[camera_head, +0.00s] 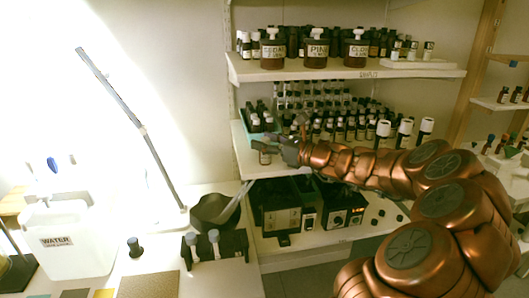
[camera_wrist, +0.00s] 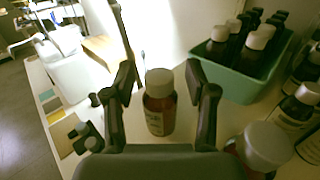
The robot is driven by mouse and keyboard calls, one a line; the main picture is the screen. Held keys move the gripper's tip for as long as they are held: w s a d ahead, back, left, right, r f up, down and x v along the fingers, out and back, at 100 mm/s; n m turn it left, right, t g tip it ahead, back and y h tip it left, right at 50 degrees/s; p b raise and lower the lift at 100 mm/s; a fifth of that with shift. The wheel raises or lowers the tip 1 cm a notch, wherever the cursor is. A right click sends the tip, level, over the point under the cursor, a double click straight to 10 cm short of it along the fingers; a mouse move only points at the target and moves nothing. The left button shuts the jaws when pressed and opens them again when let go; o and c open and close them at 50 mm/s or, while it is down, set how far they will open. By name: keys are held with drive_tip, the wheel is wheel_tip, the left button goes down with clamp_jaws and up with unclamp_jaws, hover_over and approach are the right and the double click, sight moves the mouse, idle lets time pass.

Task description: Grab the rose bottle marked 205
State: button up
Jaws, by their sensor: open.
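A small amber bottle with a white cap (camera_wrist: 158,112) stands upright between the fingers of my gripper (camera_wrist: 161,80) in the wrist view. Its pale label faces the camera, but the print is too small to read, so I cannot confirm 205. The fingers are open, one on each side, with a visible gap to the bottle. In the head view my gripper (camera_head: 272,143) reaches over the left front of the middle shelf (camera_head: 248,170), and a small bottle (camera_head: 264,157) shows just below the fingers.
A green tray (camera_wrist: 235,82) of white-capped bottles sits right of the gripper. More bottles (camera_wrist: 300,105) crowd the right side, one white cap (camera_wrist: 268,142) close to the right finger. The upper shelf (camera_head: 300,73) hangs above. A white water container (camera_head: 75,240) stands on the lower counter.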

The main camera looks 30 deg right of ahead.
clamp_jaws()
idle(0.5)
